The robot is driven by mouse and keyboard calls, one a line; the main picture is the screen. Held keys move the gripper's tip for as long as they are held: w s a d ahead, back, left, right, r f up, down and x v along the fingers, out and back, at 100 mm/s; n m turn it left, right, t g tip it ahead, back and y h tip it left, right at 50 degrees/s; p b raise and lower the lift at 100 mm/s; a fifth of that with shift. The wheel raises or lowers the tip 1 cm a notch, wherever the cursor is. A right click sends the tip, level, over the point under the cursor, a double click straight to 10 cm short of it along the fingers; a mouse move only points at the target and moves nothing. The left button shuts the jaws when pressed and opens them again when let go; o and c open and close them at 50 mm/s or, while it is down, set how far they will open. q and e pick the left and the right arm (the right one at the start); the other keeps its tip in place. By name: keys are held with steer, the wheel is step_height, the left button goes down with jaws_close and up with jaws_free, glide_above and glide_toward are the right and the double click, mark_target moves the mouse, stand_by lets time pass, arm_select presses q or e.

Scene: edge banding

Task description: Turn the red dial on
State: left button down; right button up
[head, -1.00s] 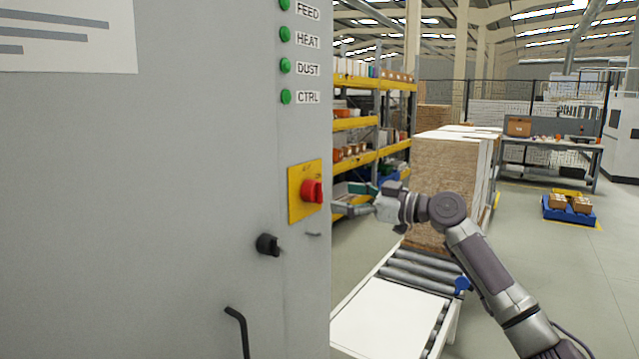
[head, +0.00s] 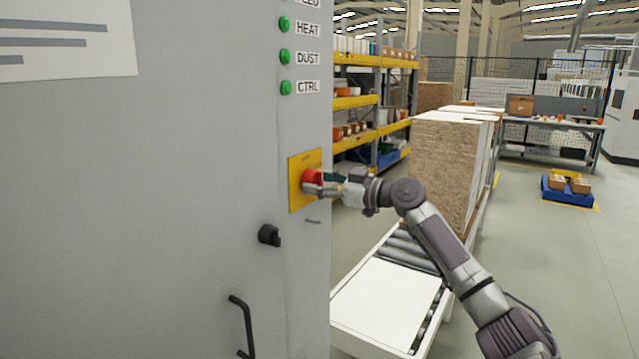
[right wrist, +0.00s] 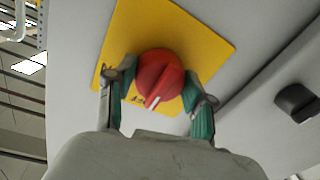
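The red dial (head: 312,181) sits on a yellow plate (head: 296,186) on the front of the grey cabinet. My right gripper (head: 322,184) has reached it from the right. In the right wrist view the dial (right wrist: 160,76) lies between the two green-padded fingers of my right gripper (right wrist: 160,80), one on each side. The fingers are spread wide; I cannot tell whether they touch the dial. A white mark on the dial points to the lower left in that view, near small lettering on the plate. My left gripper is not in view.
A black knob (head: 269,235) and a black handle (head: 244,325) stick out of the cabinet (head: 150,200) below the plate. Green lamps (head: 285,56) are above. A roller conveyor (head: 385,295) with stacked boards (head: 442,170) stands to the right.

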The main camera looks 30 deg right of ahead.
steer(key=c, duration=0.4)
